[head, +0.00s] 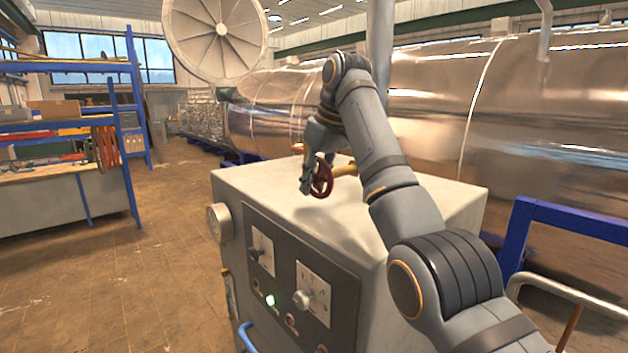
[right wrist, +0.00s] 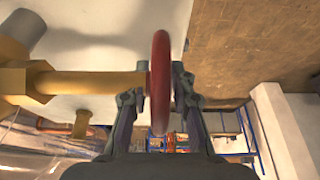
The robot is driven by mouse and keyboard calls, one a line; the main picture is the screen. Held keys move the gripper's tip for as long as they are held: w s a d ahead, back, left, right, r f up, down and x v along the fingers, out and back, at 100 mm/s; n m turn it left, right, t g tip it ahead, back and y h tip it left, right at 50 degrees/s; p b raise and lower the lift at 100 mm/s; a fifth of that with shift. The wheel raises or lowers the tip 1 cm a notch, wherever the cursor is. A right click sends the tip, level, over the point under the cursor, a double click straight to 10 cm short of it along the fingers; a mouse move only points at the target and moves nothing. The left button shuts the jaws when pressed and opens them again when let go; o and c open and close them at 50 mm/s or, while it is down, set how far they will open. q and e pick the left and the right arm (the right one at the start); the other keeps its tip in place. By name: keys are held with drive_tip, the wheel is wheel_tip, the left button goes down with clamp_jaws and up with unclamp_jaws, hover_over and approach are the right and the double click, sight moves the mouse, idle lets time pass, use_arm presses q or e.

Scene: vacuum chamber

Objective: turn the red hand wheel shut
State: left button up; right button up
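The red hand wheel (head: 322,178) stands upright on a yellow valve pipe (head: 345,170) above the top of a pale cabinet. In the right wrist view the wheel (right wrist: 160,85) shows edge-on, with the brass-coloured stem (right wrist: 95,83) meeting it from the left. My right gripper (head: 308,180) is at the wheel's rim. In the right wrist view its fingers (right wrist: 160,90) lean inward on either side of the rim and look closed on it. The stem covers part of the left finger. My left gripper is not in view.
The cabinet (head: 240,182) has a front panel with knobs, a green light and a gauge (head: 218,222) on its side. A large shiny chamber (head: 430,100) lies behind. A blue rail (head: 575,222) stands at right. Open floor (head: 150,260) lies to the left, before blue shelving (head: 128,95).

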clamp_jaws()
drive_tip(key=shift+w+t+y+b, duration=0.1)
drive_tip(key=shift+t+y+b, duration=1.15)
drive_tip(key=shift+b, duration=2.75)
drive_tip(key=shift+t+b, duration=0.25)
drive_tip(key=shift+b, duration=0.1)
drive_tip(key=shift+a+r+t+y+b, duration=0.15)
drive_tip(key=shift+t+y+b, duration=0.65)
drive_tip(key=shift+b, duration=1.45)
idle(0.9)
